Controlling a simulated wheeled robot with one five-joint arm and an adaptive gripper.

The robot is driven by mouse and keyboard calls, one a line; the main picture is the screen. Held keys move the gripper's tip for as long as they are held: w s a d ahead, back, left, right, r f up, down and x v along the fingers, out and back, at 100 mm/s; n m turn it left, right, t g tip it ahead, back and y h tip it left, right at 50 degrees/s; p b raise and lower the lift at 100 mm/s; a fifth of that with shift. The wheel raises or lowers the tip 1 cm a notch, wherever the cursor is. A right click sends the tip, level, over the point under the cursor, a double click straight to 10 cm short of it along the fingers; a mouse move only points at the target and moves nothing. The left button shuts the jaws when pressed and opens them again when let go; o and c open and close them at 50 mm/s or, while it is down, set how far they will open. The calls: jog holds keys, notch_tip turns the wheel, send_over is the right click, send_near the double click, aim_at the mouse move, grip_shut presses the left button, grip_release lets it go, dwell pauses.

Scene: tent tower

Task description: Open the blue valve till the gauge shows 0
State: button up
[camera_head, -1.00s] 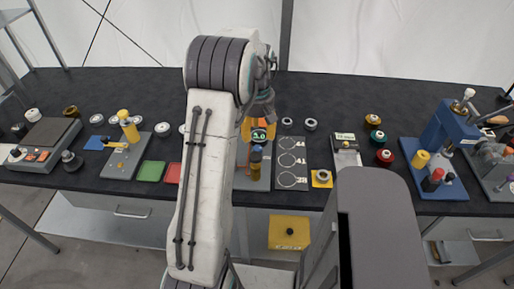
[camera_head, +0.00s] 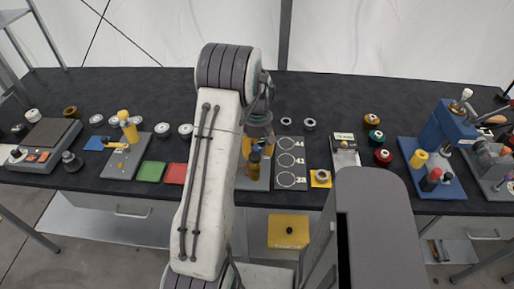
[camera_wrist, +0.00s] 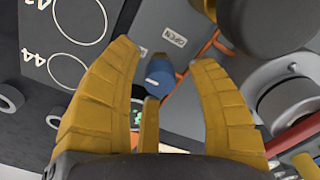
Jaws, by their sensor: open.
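The blue valve (camera_wrist: 160,75) is a round blue knob in the wrist view, between my fingers and apart from both. My gripper (camera_wrist: 168,56) has yellow fingers spread open with nothing held. In the head view my gripper (camera_head: 257,148) is over the grey panel in the middle of the bench and mostly hides the valve. The gauge display (camera_wrist: 137,116) shows only as a small lit patch beside my left finger. Its reading cannot be made out.
A grey board (camera_head: 291,162) with numbered circles lies just right of the panel. Left are a red pad (camera_head: 175,173) and a green pad (camera_head: 150,171). An orange pipe (camera_wrist: 205,45) and a large dark cylinder (camera_wrist: 268,25) are close to my right finger.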

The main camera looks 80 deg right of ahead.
jog(key=shift+o, duration=0.3)
grip_shut()
jog(key=shift+m, duration=0.3)
jog(key=m+b, duration=0.1)
jog(key=m, duration=0.1)
jog(key=shift+f+m, duration=0.15)
jog(key=shift+m, duration=0.25)
jog(key=m+b, duration=0.2)
jog(key=m, duration=0.3)
jog(key=m+b, duration=0.1)
jog(key=m, duration=0.3)
jog(key=shift+m, duration=0.4)
jog(key=shift+a+m, duration=0.1)
jog(key=shift+m, duration=2.2)
